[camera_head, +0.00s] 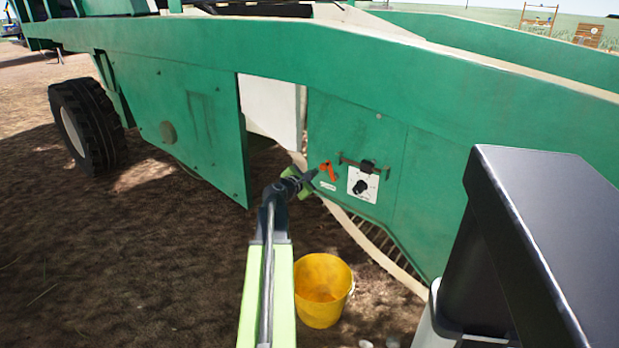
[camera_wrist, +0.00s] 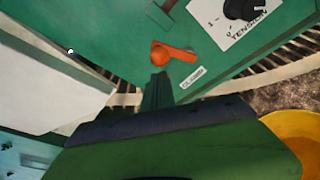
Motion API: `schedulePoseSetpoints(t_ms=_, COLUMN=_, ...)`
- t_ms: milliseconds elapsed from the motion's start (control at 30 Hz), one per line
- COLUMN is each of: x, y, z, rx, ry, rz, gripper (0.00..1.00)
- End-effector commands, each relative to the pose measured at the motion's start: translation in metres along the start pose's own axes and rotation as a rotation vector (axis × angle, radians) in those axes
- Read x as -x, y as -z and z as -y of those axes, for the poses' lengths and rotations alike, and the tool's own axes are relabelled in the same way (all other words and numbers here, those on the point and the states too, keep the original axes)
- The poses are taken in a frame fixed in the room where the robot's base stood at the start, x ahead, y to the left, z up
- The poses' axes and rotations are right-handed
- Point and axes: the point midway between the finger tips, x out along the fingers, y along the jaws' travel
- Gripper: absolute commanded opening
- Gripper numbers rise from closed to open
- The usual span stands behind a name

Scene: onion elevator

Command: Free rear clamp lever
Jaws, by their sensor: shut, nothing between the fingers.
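The orange clamp lever (camera_head: 328,170) sits on the green side panel (camera_head: 395,140) of the machine. In the wrist view the lever (camera_wrist: 180,52) has a round orange pivot at its left end, and its arm points right, nearly level. A small white label (camera_wrist: 193,77) is below it. My gripper (camera_head: 313,174) is just left of the lever in the head view. In the wrist view my gripper's narrow tip (camera_wrist: 158,80) is shut and empty, just below the pivot. I cannot tell whether it touches the lever.
A white dial plate (camera_head: 363,184) with a black knob, marked TENSION in the wrist view, is right of the lever. A dark bracket (camera_head: 358,163) is above it. A slatted conveyor edge (camera_head: 375,238) runs below the panel. A yellow bucket (camera_head: 320,258) stands on the soil.

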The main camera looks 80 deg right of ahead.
Motion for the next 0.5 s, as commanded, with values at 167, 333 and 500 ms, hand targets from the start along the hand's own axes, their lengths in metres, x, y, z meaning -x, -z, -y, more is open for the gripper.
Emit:
schedulePoseSetpoints(t_ms=167, x=0.007, y=0.037, z=0.000, rx=0.000, ry=-0.005, rz=-0.004, gripper=0.00)
schedulePoseSetpoints(t_ms=333, x=0.058, y=0.032, z=-0.002, rx=0.002, ry=-0.007, rz=-0.006, gripper=0.00)
schedulePoseSetpoints(t_ms=500, x=0.094, y=0.032, z=0.000, rx=0.001, ry=-0.007, rz=-0.005, gripper=0.00)
